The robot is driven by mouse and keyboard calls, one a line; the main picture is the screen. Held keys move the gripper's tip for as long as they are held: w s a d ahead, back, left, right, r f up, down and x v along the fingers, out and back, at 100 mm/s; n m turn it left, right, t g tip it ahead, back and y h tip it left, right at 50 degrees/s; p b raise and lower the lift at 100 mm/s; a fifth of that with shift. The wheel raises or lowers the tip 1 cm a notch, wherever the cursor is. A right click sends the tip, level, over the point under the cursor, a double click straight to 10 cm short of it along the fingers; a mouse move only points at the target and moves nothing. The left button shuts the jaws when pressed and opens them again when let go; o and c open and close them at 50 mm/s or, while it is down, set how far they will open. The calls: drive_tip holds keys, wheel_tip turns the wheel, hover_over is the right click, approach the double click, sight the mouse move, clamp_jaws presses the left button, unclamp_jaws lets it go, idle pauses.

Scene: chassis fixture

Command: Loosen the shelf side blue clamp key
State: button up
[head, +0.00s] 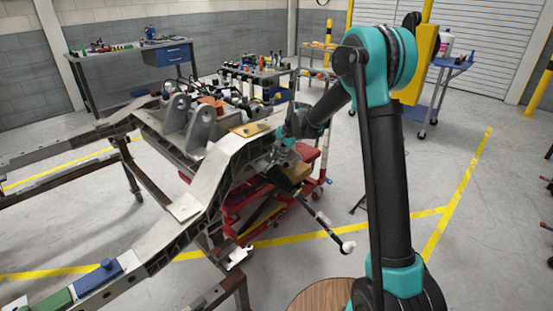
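One blue clamp block (97,278) is clear to see, on the near left rail of the metal chassis frame (210,180), with a small raised blue piece (107,264) on top that may be its key. I cannot tell whether this is the shelf side clamp. My arm reaches over to the right side of the chassis. My gripper (287,160) is at its end, small and dark, beside the chassis rail and far from that blue block. I cannot make out its fingers, or whether it touches anything.
A green block (52,302) sits on the same rail. A tan block (296,172) and a red cart (265,205) are close to my gripper. A rod with a white ball end (348,246) sticks out below. Workbenches stand behind. The floor at right is open.

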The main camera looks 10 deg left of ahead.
drive_tip(key=shift+x, duration=1)
clamp_jaws()
